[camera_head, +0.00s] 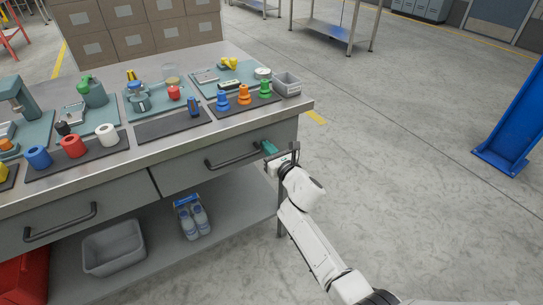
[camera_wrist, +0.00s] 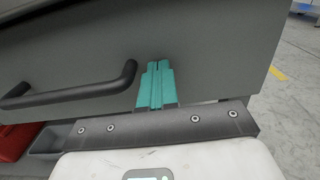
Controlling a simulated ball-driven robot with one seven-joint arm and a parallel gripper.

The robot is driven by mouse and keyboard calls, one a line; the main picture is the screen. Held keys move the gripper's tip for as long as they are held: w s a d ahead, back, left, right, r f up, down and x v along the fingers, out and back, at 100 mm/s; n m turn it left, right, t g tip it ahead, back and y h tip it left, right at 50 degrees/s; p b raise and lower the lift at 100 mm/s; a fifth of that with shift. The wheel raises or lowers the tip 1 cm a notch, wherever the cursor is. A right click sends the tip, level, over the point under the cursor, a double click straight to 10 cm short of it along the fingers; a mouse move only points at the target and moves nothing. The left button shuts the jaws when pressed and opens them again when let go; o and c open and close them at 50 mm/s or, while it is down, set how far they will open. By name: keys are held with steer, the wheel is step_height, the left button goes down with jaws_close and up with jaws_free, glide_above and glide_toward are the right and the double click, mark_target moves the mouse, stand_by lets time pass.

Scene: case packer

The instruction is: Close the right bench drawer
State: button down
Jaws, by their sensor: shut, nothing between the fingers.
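The right bench drawer (camera_head: 190,176) has a grey front with a dark bar handle (camera_head: 233,158), under the right part of the bench top. Its front looks about level with the bench edge; I cannot tell if a small gap is left. In the wrist view the drawer front (camera_wrist: 205,60) fills most of the picture, with the handle (camera_wrist: 75,95) at left. My gripper (camera_head: 266,147) has its teal fingers shut and empty. The fingertips (camera_wrist: 157,66) point at the drawer front, right of the handle, touching it or very close.
The lower shelf (camera_head: 165,245) holds a grey tub (camera_head: 113,247) and bottles (camera_head: 193,217). A blue post (camera_head: 515,120) stands right; the floor between is clear.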

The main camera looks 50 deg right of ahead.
steer(key=shift+w+r, duration=0.25)
steer(key=shift+f, duration=0.1)
